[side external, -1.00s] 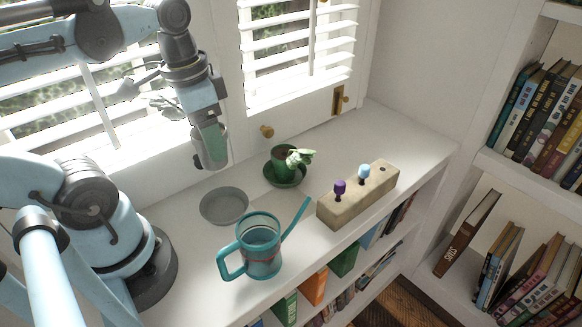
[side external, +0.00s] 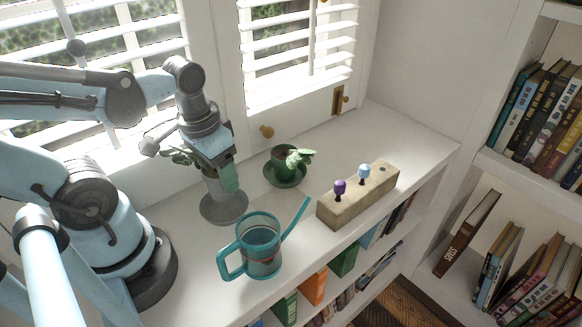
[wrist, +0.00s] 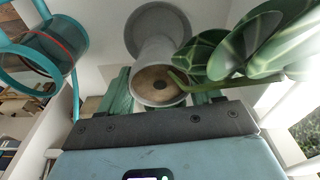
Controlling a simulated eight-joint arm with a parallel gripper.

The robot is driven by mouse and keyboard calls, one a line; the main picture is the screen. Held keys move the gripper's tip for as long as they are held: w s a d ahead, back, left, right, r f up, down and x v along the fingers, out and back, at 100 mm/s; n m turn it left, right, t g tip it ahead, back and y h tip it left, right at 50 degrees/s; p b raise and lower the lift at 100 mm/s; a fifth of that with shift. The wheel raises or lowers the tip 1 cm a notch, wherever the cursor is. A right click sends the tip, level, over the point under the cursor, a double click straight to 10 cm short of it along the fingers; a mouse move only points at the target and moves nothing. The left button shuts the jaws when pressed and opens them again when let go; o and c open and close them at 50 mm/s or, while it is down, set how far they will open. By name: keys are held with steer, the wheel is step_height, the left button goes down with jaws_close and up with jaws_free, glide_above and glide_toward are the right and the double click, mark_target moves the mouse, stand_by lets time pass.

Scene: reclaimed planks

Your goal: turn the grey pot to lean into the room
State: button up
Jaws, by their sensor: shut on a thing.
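The grey pot (side external: 213,186) is upright between the fingers of my gripper (side external: 222,175), low over the grey saucer (side external: 224,212). I cannot tell whether its base touches the saucer. In the wrist view, the pot (wrist: 158,62) shows brown soil, with the green fingers (wrist: 160,97) on either side of it. The saucer (wrist: 150,12) shows beyond its base. Its plant (wrist: 245,50) has broad, pale-veined leaves that lean to the right there. In the side view the leaves (side external: 180,157) reach left, toward the window; my gripper partly hides the pot.
A teal watering can (side external: 260,250) stands close in front of the saucer. A small green pot (side external: 287,168) with a plant is to the right. A wooden block (side external: 358,198) with purple and blue knobs lies farther right. The window shutters (side external: 295,50) are behind.

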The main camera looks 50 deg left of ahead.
mark_target(220, 186)
steer(key=shift+s+f, duration=0.1)
steer(key=shift+f, duration=1.9)
steer(key=o, duration=1.5)
steer(key=shift+c, duration=0.2)
steer(key=shift+r, duration=0.1)
steer(key=shift+s+d+r, duration=0.1)
steer(key=shift+s+r, duration=0.15)
steer(key=shift+r, duration=1.65)
steer(key=shift+s+r, duration=0.25)
steer(key=shift+r, duration=1.7)
steer(key=shift+s+d+r, duration=0.1)
steer(key=shift+s+r, duration=0.15)
steer(key=shift+r, duration=1.65)
steer(key=w+t, duration=0.1)
steer(key=w, duration=0.2)
steer(key=w+d+f+t, duration=0.1)
steer(key=w+t, duration=0.1)
steer(key=w, duration=0.1)
steer(key=w+d+f+m+t, duration=0.1)
steer(key=w+t, duration=0.1)
steer(key=w, duration=0.1)
steer(key=shift+w, duration=0.1)
steer(key=shift+c, duration=0.2)
steer(key=shift+w+d+r+t, duration=0.1)
steer(key=shift+w+d+t, duration=0.05)
steer(key=shift+w+t, duration=0.25)
